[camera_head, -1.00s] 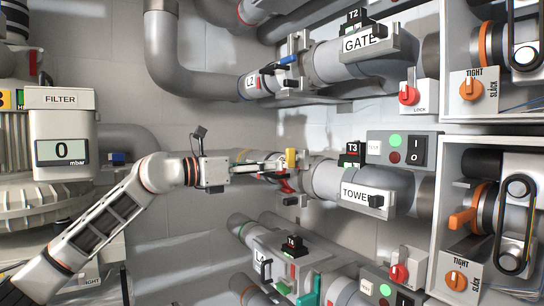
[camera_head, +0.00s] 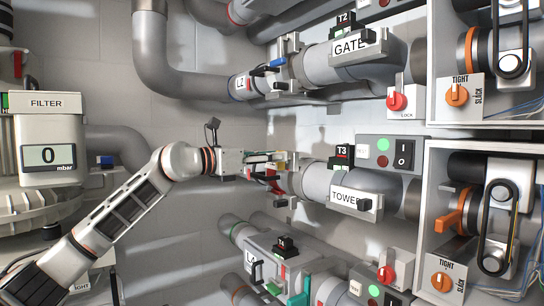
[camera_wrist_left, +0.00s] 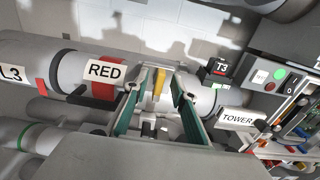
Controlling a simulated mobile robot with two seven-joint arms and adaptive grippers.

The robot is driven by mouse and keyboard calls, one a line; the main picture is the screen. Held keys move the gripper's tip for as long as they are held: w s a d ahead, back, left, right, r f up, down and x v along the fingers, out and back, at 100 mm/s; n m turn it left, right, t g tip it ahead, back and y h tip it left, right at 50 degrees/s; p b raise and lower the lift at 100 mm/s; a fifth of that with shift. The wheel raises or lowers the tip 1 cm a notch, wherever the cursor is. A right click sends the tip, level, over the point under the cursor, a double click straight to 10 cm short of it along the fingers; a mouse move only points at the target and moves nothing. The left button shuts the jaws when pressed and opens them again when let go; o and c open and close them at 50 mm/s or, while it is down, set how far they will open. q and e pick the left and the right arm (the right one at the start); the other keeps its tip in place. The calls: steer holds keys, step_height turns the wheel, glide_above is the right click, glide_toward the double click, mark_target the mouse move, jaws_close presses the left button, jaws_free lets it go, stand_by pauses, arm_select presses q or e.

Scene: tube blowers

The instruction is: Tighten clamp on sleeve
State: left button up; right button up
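My left gripper (camera_head: 274,165) reaches from the left to the pipe joint beside the TOWER blower (camera_head: 350,198). In the left wrist view its two teal-lined fingers (camera_wrist_left: 160,95) are apart, with a yellow lever (camera_wrist_left: 158,83) between them. The lever looks like the clamp's handle; whether the fingers touch it I cannot tell. Behind it lies a grey sleeve (camera_wrist_left: 205,97) on the pipe. A red band (camera_wrist_left: 103,90) with a RED label (camera_wrist_left: 104,70) is on the pipe to the left. The finger bases and gripper body hide the clamp's lower part. My right gripper is not in view.
A switch box (camera_head: 391,153) and belt-drive housings stand at right. The FILTER gauge (camera_head: 46,155) reads 0 at left.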

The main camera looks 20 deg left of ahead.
arm_select(q)
jaws_close()
steer(key=m, duration=0.5)
steer(key=m+p, duration=0.1)
steer(key=m, duration=0.1)
steer(key=shift+s+d, duration=0.25)
steer(key=shift+d, duration=0.05)
steer(key=m, duration=0.5)
steer(key=shift+s+d+f+m, duration=0.1)
steer(key=shift+d+f+m, duration=0.05)
steer(key=shift+f+m, duration=0.2)
steer(key=shift+d+f+m, duration=0.1)
steer(key=shift+f+m, duration=0.05)
steer(key=shift+m, duration=1.2)
steer(key=shift+f+m, duration=0.15)
steer(key=shift+m, duration=1.15)
